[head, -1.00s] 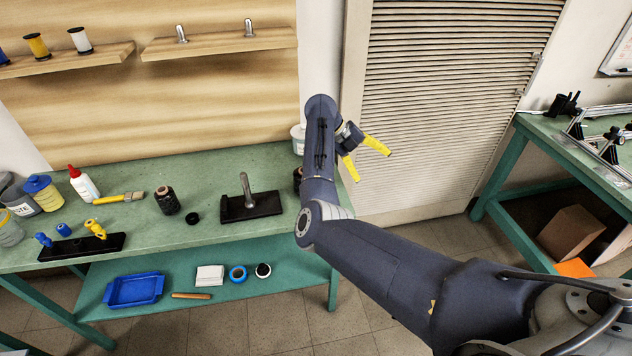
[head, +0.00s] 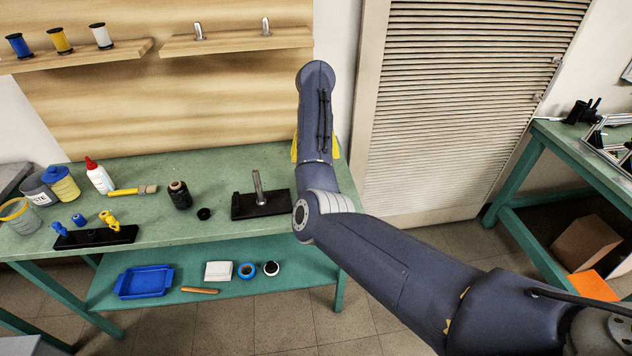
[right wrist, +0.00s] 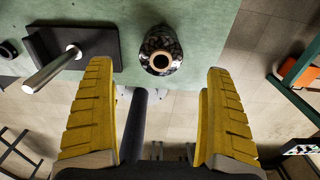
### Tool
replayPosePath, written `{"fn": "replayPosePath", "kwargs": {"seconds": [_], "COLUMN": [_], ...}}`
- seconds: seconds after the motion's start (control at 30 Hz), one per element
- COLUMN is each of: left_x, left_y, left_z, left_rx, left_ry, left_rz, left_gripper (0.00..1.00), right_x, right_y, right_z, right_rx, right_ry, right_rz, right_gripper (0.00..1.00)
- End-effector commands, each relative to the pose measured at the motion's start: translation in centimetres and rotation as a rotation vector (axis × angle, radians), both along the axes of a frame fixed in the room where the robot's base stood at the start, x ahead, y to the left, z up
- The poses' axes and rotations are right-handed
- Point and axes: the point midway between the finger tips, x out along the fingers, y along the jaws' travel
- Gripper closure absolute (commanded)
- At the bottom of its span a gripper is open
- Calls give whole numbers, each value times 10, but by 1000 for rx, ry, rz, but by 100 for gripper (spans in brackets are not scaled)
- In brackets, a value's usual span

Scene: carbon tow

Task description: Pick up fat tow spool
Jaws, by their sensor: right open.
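The fat tow spool (right wrist: 162,55), dark with a copper-coloured ring around its top opening, stands upright near the edge of the green bench in the right wrist view. In the head view it is hidden behind my right arm. My right gripper (right wrist: 158,68) is open, its yellow fingers on either side of the spool in the picture; I cannot tell how far it is from the spool. In the head view only bits of the yellow fingers show beside my arm. Another dark tow spool (head: 180,194) stands further left on the bench. My left gripper is not in view.
A black base with a metal post (head: 258,187) stands left of my right arm, and also shows in the right wrist view (right wrist: 52,70). A small black cap (head: 204,213), brush (head: 133,190) and glue bottle (head: 100,177) are further left. A lower shelf holds a blue tray (head: 145,281).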

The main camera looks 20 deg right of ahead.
Motion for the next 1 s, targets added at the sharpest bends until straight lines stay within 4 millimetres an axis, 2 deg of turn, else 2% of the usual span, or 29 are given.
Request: {"fn": "replayPosePath", "kwargs": {"seconds": [0.1,0.43,0.7,1.0], "left_x": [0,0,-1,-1], "left_y": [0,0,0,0], "left_z": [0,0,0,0], "left_rx": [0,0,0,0], "left_ry": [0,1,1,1], "left_rz": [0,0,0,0], "left_gripper": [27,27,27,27], "right_x": [-1,-1,0,-1], "right_y": [-2,-2,-2,0], "right_z": [-16,-39,-54,-61], "right_rx": [-4,-4,-4,-1], "right_ry": [3,5,2,2], "right_rz": [-1,-1,0,0], "right_gripper": [13,13,13,13]}}
